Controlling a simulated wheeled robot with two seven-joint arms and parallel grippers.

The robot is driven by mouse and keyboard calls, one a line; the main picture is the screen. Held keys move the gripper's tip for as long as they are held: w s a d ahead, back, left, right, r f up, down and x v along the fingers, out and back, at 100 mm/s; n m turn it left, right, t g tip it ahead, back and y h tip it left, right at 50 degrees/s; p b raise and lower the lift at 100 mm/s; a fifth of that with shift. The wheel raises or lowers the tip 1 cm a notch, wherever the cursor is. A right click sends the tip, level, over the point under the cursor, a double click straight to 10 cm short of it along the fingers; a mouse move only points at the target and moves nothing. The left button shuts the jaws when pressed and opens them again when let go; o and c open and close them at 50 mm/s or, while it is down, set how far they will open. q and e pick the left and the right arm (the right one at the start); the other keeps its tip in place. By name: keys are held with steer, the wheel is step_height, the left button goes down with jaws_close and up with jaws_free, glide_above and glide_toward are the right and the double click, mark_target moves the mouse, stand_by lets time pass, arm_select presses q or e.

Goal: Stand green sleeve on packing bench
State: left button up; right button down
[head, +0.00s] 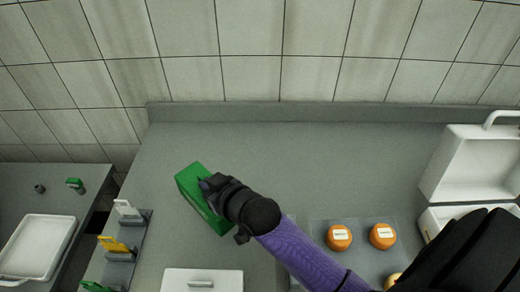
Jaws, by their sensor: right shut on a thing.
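The green sleeve (191,176) is a green box-like piece, tilted in the head view, above the left half of the main grey bench (300,160). My right gripper (211,187) is shut on it near its upper right side and hides part of it. My purple and black right arm reaches in from the lower right. I cannot tell whether the sleeve touches the bench. My left gripper is not in view. Which bench is the packing bench is not marked.
A lower-left side bench (25,181) holds a white tray (40,246) and a small green item (75,184). A rack (128,246) with coloured pieces, a white lidded box (203,280), orange cheese wheels (339,237) and an open white case (474,165) stand around. The bench's back middle is clear.

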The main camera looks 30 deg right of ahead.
arm_select(q)
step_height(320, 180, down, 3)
steer(key=b, duration=0.2)
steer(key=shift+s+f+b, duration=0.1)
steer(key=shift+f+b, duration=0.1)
steer(key=shift+b, duration=0.1)
arm_select(e)
step_height(320, 180, down, 9)
steer(key=shift+r, duration=0.15)
steer(key=shift+f, duration=0.2)
steer(key=c, duration=0.8)
jaws_free()
steer(key=shift+r, duration=0.1)
arm_select(q)
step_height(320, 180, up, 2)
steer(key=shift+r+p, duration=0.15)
steer(key=shift+p, duration=0.95)
arm_select(e)
steer(key=v, duration=0.7)
steer(key=shift+s+r, duration=0.25)
